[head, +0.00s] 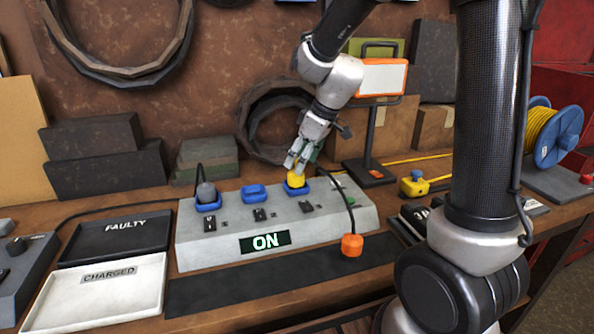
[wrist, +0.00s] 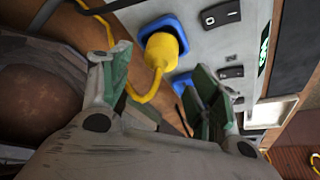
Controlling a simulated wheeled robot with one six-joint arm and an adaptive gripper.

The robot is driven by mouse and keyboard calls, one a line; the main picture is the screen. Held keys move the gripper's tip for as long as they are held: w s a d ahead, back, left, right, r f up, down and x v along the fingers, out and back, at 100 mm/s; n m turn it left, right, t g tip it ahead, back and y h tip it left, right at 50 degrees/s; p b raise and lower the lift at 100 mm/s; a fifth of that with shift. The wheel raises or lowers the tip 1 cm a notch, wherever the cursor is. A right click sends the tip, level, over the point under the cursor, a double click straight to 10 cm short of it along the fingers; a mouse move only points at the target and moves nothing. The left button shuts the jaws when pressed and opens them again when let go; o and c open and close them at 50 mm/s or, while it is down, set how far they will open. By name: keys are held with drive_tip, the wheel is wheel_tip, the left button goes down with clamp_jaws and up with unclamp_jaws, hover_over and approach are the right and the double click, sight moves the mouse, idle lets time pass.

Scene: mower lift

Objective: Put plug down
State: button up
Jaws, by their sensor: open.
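A yellow plug (head: 296,180) sits in the rightmost blue socket of the grey power box (head: 225,249). In the wrist view the yellow plug (wrist: 163,52) stands in its blue socket, its yellow cord curving down between my fingers. My gripper (head: 302,167) is right at the plug from above. Its fingers (wrist: 158,82) are spread, one to each side of the cord, with the plug's body just beyond them. I see no firm contact. An orange plug (head: 351,246) on a black cord lies at the box's front right. A grey plug (head: 206,193) is in the left socket.
The middle blue socket (head: 254,194) is empty. The box's display (head: 265,241) reads ON. A black FAULTY tray (head: 117,239) and a white CHARGED tray (head: 98,294), both empty, lie at left. A lamp (head: 380,77) stands behind; a dark mat (head: 285,276) in front has free room.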

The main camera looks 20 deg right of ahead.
drive_tip(key=s+d+r+m+h, duration=0.1)
drive_tip(key=s+d+r+m, duration=0.1)
drive_tip(key=s+d+r, duration=0.3)
drive_tip(key=s+d+r+m, duration=0.2)
drive_tip(key=s+d+r, duration=0.1)
drive_tip(key=s+r, duration=0.35)
drive_tip(key=s+d+m+h, duration=0.1)
drive_tip(key=s+d+m, duration=0.1)
drive_tip(key=s, duration=0.5)
drive_tip(key=s+d+f+m+t+h, duration=0.1)
drive_tip(key=s+d+m, duration=0.2)
drive_tip(key=s, duration=0.3)
drive_tip(key=shift+s+d+f, duration=0.15)
drive_tip(key=shift+s+d, duration=0.15)
drive_tip(key=shift+s, duration=0.05)
